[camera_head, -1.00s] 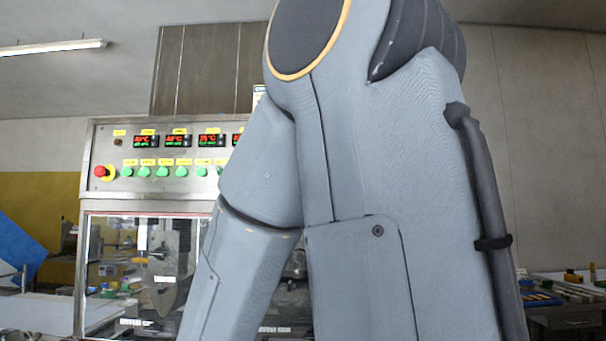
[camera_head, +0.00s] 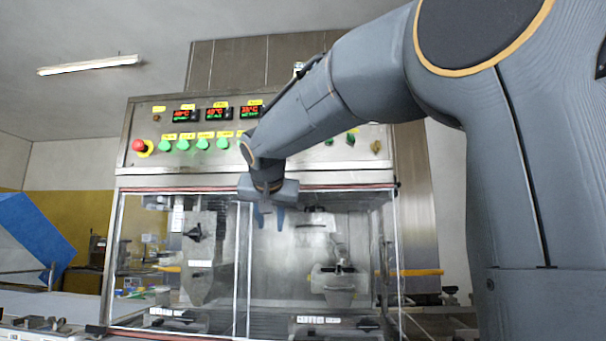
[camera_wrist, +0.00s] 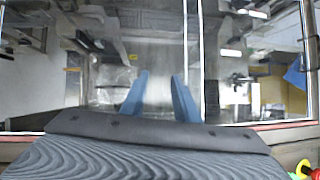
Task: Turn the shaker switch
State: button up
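The enrober's steel control panel (camera_head: 290,150) carries a row of green switches (camera_head: 203,144) under yellow labels. The labels are too small to read, so I cannot tell which one is the shaker switch. My gripper (camera_head: 269,222) hangs fingers-down in front of the glass doors, below the switch row. In the wrist view its blue fingers (camera_wrist: 160,85) are apart with nothing between them.
A red emergency button (camera_head: 139,146) sits at the panel's left end; it also shows in the wrist view (camera_wrist: 304,168). Red displays (camera_head: 217,113) line the top. Below, glass doors (camera_head: 180,260) enclose machinery. A blue sheet (camera_head: 30,225) stands at the left.

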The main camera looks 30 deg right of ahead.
jog(key=s+d+r+m+t+h+b, duration=0.2)
jog(key=s+d+r+m+b, duration=0.15)
jog(key=r, duration=0.85)
jog(key=s+d+r+m+t+h+b, duration=0.2)
jog(key=s+r+m+h+b, duration=0.15)
jog(key=r, duration=0.85)
jog(key=p+x, duration=0.2)
jog(key=x, duration=0.4)
jog(key=shift+d+n+y, duration=0.15)
jog(key=shift+n+y, duration=0.2)
jog(key=shift+n, duration=0.05)
jog(key=shift+w+f, duration=0.1)
grip_shut()
